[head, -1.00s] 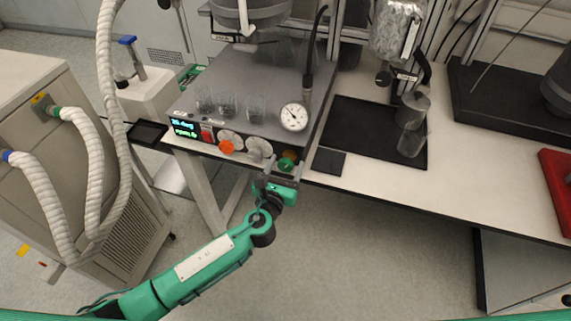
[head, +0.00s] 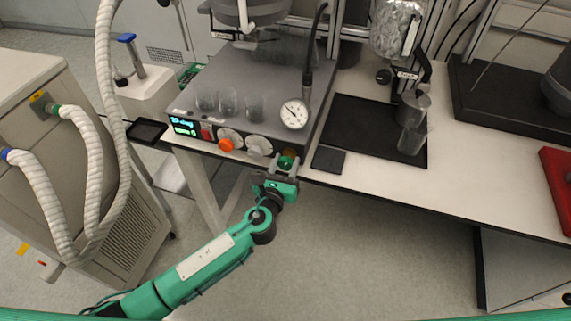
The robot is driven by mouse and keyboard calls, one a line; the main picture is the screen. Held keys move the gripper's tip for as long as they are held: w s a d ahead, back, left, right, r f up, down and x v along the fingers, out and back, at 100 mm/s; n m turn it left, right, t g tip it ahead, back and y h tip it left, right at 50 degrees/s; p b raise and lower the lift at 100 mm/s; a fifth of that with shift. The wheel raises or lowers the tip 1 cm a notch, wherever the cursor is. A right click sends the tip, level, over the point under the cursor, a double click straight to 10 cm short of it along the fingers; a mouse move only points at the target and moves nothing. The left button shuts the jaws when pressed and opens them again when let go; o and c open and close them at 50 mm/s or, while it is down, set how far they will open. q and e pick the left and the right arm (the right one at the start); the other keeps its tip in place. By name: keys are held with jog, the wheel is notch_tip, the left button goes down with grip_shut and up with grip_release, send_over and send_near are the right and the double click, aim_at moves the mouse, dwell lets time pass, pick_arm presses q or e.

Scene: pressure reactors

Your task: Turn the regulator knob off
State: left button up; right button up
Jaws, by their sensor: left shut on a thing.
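The grey reactor control box (head: 222,88) stands on the bench with a front panel of controls. A green knob (head: 286,162) sits at the right end of that panel, and I take it to be the regulator knob. My left gripper (head: 285,167) comes from below and is shut on the green knob, with its fingers on either side. The fingers partly hide the knob, and its exact turn angle cannot be read. A round white pressure gauge (head: 295,114) stands just above it. My right gripper is not in view.
An orange knob (head: 226,145), a white dial (head: 259,145), a red switch (head: 206,132) and a lit display (head: 184,126) are on the same panel. Glass beakers (head: 228,101) stand on the box. A small black pad (head: 328,159) lies right of the gripper.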

pick_arm(q)
jog(key=n+b, duration=0.1)
jog(key=n, duration=0.1)
jog(key=shift+n, duration=0.3)
jog(key=n, duration=0.2)
jog(key=shift+n+b, duration=0.4)
jog(key=n, duration=0.2)
jog(key=shift+d+n+b, duration=0.1)
jog(key=shift+n+b, duration=0.2)
jog(key=shift+b, duration=0.05)
jog(key=shift+n, duration=0.9)
jog(key=shift+n+b, duration=0.35)
jog(key=shift+n, duration=0.55)
jog(key=n, duration=0.2)
jog(key=shift+r+n, duration=0.1)
jog(key=shift+n, duration=2.1)
jog(key=n, duration=0.2)
jog(key=shift+r+n, duration=0.1)
jog(key=shift+n, duration=1)
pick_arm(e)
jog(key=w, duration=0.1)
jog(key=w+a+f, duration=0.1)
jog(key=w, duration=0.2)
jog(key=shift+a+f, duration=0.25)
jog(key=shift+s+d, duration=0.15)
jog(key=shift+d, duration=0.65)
